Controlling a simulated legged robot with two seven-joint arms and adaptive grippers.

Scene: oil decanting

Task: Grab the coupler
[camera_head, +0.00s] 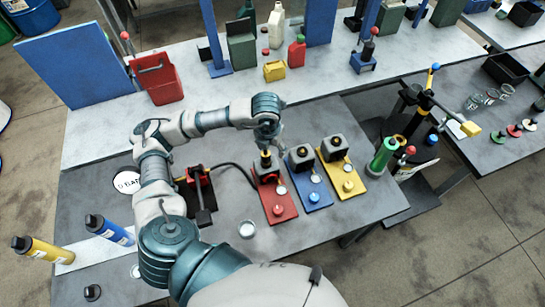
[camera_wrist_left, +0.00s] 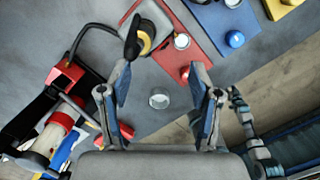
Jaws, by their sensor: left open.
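The coupler (camera_wrist_left: 133,40), a black piece at the end of a black hose, stands by a yellow ring on the red plate (camera_head: 284,210). The red plate also shows in the wrist view (camera_wrist_left: 190,35). My left gripper (camera_head: 267,143) is just above the coupler in the head view and partly hides it. In the wrist view my left gripper (camera_wrist_left: 162,88) has its fingers wide apart with nothing between them. The coupler is beyond the left fingertip, apparently apart from it. Jointed parts of mine at the lower right of the wrist view may include my right gripper.
A blue plate (camera_head: 318,200) and a yellow plate (camera_head: 347,190) stand right of the red one. A red-and-black device (camera_head: 199,190) is to the left. A small round cup (camera_head: 247,229) stands in front. A green cylinder (camera_head: 381,158) stands at right.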

